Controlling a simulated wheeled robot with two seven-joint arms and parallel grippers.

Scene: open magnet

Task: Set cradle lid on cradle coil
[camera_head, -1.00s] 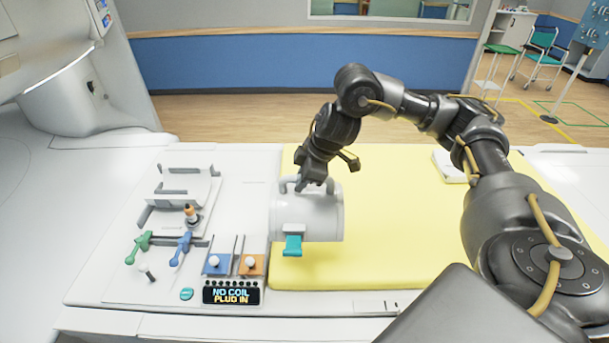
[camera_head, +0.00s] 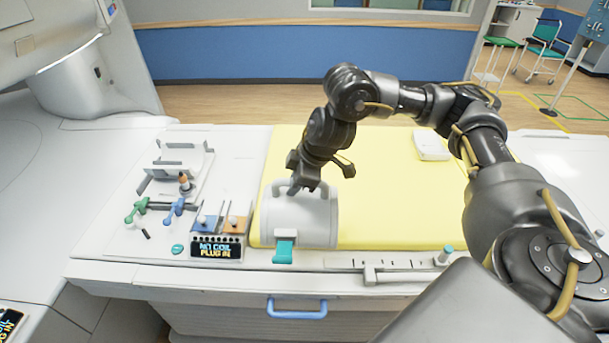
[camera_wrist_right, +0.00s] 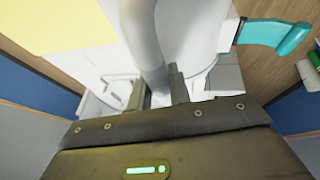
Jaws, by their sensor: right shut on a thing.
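The cradle lid (camera_head: 312,222) is a pale grey curved shell with a loop handle and a teal latch (camera_head: 284,251). My right gripper (camera_head: 304,188) is shut on its handle from above. In the right wrist view the handle (camera_wrist_right: 148,45) runs between the fingers (camera_wrist_right: 155,97), and the teal latch shows at the right (camera_wrist_right: 280,38). The lid appears over the front left part of the yellow mat; its height is unclear. The white bracketed frame (camera_head: 180,146) on the table at the left seems to be the cradle coil. My left gripper is out of view.
A display reading "NO COIL PLUG IN" (camera_head: 217,248), blue and orange blocks (camera_head: 235,223), and green and blue plugs (camera_head: 136,210) sit left of the lid. The yellow mat (camera_head: 385,195) is mostly clear. A white pad (camera_head: 431,146) lies at its back.

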